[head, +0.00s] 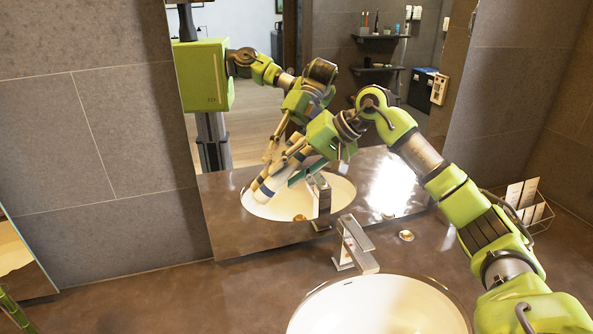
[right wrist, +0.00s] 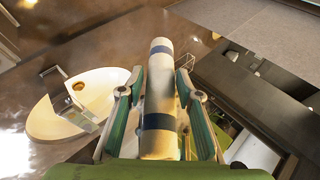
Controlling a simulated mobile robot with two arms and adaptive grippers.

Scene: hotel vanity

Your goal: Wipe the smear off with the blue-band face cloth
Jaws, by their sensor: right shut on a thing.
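My right gripper (head: 280,172) reaches in from the right over the vanity, in front of the mirror. It is shut on the blue-band face cloth (head: 267,187), a white roll pointing down and left. In the right wrist view, the gripper (right wrist: 160,74) has one finger on each side of the cloth (right wrist: 159,86), which shows two dark blue bands and juts past the fingertips. The mirror (head: 226,236) shows a reflection of my arm behind the gripper. I cannot tell if the cloth touches the glass. I cannot make out the smear. My left gripper is not in view.
The white basin (head: 385,305) and square tap (head: 355,245) lie below my right arm. A wire basket (head: 543,214) with white cards stands at the right on the brown counter (head: 180,300). The counter's left part is clear. A bright glare patch (head: 390,185) shows in the mirror.

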